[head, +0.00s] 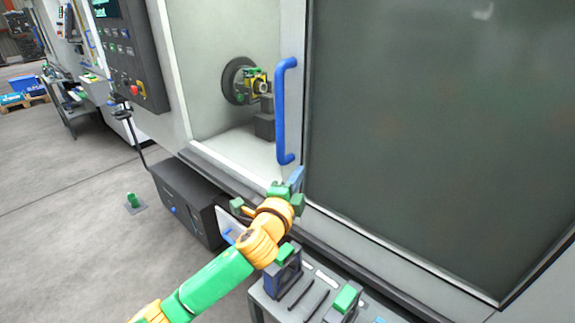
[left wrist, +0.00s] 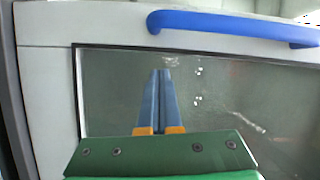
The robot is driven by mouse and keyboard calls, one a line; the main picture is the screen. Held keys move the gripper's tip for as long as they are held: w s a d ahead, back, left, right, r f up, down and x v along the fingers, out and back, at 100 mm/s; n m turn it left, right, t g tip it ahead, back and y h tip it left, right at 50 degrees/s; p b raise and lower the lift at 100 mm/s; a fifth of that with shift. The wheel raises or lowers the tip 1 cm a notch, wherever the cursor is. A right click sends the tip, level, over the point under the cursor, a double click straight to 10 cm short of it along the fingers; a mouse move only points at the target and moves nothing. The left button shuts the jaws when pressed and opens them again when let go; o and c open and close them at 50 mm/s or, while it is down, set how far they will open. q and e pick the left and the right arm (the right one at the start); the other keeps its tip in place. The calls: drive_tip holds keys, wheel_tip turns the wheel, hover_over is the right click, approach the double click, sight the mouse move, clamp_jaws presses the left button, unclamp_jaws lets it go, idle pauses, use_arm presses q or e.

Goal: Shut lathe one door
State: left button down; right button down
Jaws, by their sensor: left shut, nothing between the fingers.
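The lathe door (head: 430,120) is a pale frame with a large dark window, and it stands open. A vertical blue handle (head: 280,112) is on its left edge. Left of it, the opening shows a chuck (head: 238,80) holding a part. My left gripper (head: 299,172) is shut and empty, just below the handle's lower end in the head view. In the left wrist view its blue fingers (left wrist: 159,74) lie together in front of the door window (left wrist: 225,85). The handle (left wrist: 230,25) runs across the top, apart from the fingers. My right gripper is not in view.
A control panel (head: 128,50) with a red button is left of the opening. A dark box (head: 182,200) stands below it. A grey bench (head: 268,306) with tools and small blocks is below my left gripper. The floor at left (head: 60,210) is mostly clear.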

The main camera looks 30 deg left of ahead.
sight(296, 157)
use_arm(q)
drive_tip(key=w+a, duration=0.1)
drive_tip(key=w+a+p, duration=0.1)
drive_tip(key=a, duration=0.1)
drive_tip(key=shift+w+a+f, duration=0.1)
drive_tip(key=shift+w+f, duration=0.1)
drive_tip(key=shift+w, duration=0.15)
drive_tip(key=shift+a+f, duration=0.1)
drive_tip(key=shift+a, duration=0.25)
